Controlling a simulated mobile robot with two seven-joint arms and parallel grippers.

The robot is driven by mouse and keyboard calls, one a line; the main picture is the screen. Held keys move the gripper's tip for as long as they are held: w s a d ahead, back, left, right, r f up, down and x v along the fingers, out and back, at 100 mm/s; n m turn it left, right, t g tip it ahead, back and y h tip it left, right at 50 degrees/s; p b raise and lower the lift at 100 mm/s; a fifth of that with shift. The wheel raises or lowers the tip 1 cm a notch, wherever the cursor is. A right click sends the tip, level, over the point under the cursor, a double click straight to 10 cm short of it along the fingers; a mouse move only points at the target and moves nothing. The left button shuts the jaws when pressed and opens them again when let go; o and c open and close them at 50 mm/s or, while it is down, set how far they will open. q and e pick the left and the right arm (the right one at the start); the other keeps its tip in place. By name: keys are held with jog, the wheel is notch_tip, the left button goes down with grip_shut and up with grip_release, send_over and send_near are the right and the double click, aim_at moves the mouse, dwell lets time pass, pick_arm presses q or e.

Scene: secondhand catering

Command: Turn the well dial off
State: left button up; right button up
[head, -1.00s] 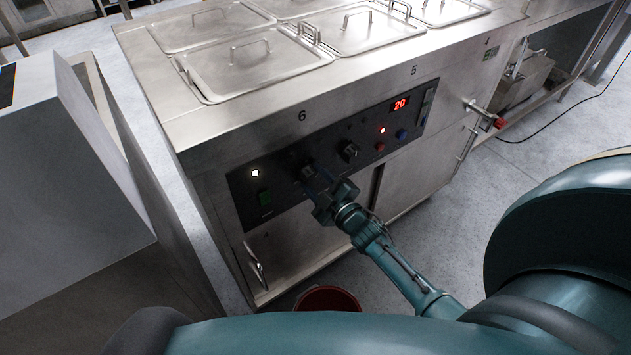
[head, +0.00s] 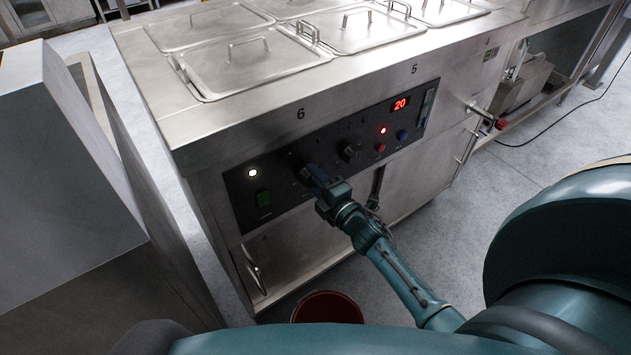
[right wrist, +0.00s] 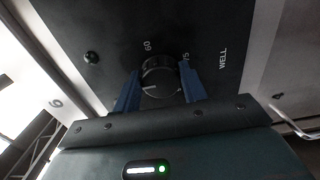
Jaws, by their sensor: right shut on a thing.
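The well dial (right wrist: 158,72) is a dark round knob with a pale pointer line, on a black panel marked "WELL", "60" and "75" in the right wrist view. My right gripper (right wrist: 160,88) has its two blue fingers on either side of this dial and is shut on it. In the head view my right gripper (head: 312,174) reaches the control panel (head: 283,201) below the number 6 and hides most of the dial. My left gripper is not in view.
A second dark knob (head: 350,151) sits right of my gripper. A green switch (head: 264,198), a lit white lamp (head: 252,173), red and blue buttons and a red "20" display (head: 400,104) share the panel. A red bucket (head: 327,308) stands on the floor. Lidded pans (head: 250,66) cover the top.

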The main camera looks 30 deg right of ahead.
dwell(0.3)
jog(key=o, duration=1)
jog(key=shift+s, duration=0.1)
jog(key=s, duration=0.4)
jog(key=s+d, duration=0.1)
jog(key=s, duration=0.8)
jog(key=shift+d, duration=0.4)
